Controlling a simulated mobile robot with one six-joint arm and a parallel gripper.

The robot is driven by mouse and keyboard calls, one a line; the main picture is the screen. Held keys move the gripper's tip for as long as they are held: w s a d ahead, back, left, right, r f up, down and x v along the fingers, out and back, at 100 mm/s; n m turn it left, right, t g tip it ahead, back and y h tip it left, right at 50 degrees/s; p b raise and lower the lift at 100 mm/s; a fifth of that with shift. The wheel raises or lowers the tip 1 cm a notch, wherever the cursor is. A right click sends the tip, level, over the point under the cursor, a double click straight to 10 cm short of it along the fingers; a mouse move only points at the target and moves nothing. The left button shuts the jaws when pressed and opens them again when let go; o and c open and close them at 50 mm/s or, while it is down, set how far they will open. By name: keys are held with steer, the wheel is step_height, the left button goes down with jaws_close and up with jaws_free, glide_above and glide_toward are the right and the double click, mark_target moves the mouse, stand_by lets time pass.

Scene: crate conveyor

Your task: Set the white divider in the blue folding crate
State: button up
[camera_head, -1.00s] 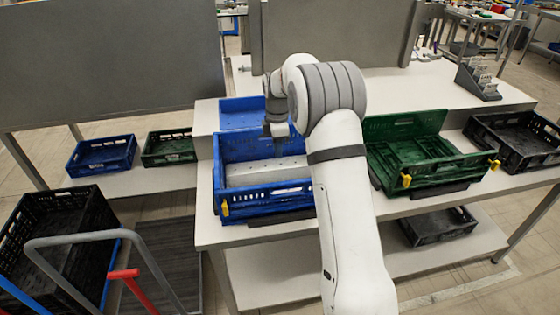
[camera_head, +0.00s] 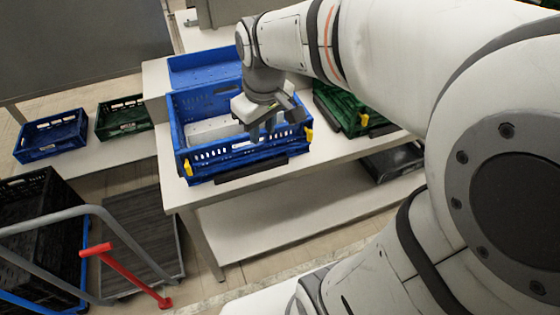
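The blue folding crate (camera_head: 236,152) stands with its walls up on the white table, in the middle left of the head view. The white divider (camera_head: 208,129) is inside it, low between the walls. Its right part is hidden behind my gripper, and I cannot tell whether it is fully seated. My gripper (camera_head: 262,131) points down over the right front part of the crate. Its two dark fingers look apart with nothing between them, near the front wall. I cannot tell whether they touch the wall.
A green crate (camera_head: 347,112) stands right of the blue crate, partly hidden by my arm. Another blue crate (camera_head: 205,63) is behind. Small blue (camera_head: 52,137) and green (camera_head: 124,118) crates sit on the left shelf. A trolley handle (camera_head: 60,231) and red lever (camera_head: 128,276) are front left.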

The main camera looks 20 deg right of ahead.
steer(key=s+f+m, duration=0.2)
steer(key=s+m, duration=0.2)
steer(key=s, duration=0.5)
steer(key=shift+s+d+f+t, duration=0.2)
steer(key=shift+d+f+t, duration=0.1)
steer(key=shift+d+f, duration=0.1)
stand_by(0.8)
